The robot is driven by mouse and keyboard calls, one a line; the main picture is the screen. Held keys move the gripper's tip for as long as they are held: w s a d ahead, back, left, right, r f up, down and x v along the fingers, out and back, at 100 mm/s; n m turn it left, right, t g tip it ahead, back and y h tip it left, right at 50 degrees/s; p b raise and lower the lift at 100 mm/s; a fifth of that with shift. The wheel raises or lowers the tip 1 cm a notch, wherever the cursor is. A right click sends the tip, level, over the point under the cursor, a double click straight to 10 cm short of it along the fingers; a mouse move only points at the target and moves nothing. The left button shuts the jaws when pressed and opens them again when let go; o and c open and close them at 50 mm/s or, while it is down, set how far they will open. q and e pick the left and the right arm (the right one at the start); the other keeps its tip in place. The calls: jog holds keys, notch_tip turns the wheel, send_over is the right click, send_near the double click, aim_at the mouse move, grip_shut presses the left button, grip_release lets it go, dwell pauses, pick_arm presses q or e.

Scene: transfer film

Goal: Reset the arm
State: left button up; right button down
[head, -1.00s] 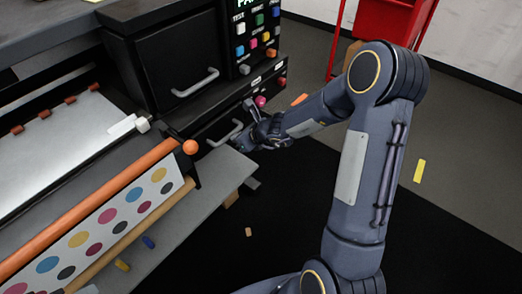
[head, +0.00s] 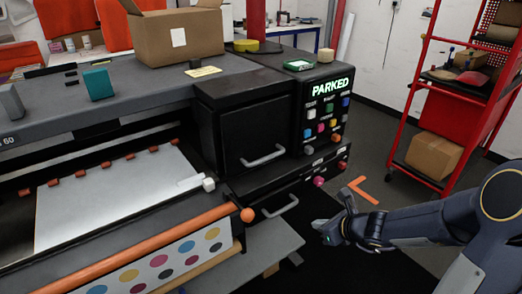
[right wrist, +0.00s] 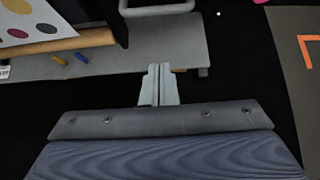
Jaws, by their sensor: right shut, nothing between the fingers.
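My right arm comes in from the right in the head view. Its gripper (head: 326,230) is shut and empty, in front of the printer's right end and to the right of the lower drawer handle (head: 281,207). In the right wrist view the two pale fingers (right wrist: 159,84) are together with nothing between them. They show over the grey ledge (right wrist: 100,65) and dark floor, below a grey handle (right wrist: 157,9). My left gripper is not in view.
The printer's control panel (head: 325,122) reads PARKED above several coloured buttons. A cardboard box (head: 176,38) stands on top of the printer. A red shelf cart (head: 425,115) stands at the right. An orange corner mark (head: 363,190) lies on the open floor.

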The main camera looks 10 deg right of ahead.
jog(key=s+a+r+n+g+y+p, duration=0.1)
jog(key=s+a+r+n+y+p, duration=0.1)
jog(key=s+a+r+n, duration=0.45)
jog(key=s+a+r+n+y+p, duration=0.1)
jog(key=s+a+r+n, duration=0.2)
jog(key=r+n, duration=0.6)
jog(key=s+d+n+g+h+p, duration=0.1)
jog(key=s+n+g+h+p, duration=0.1)
jog(key=s+n, duration=1.2)
jog(key=shift+s+d+r+g+h+p, duration=0.3)
jog(key=shift+s+r+h+p, duration=0.1)
jog(key=shift+s+h, duration=0.15)
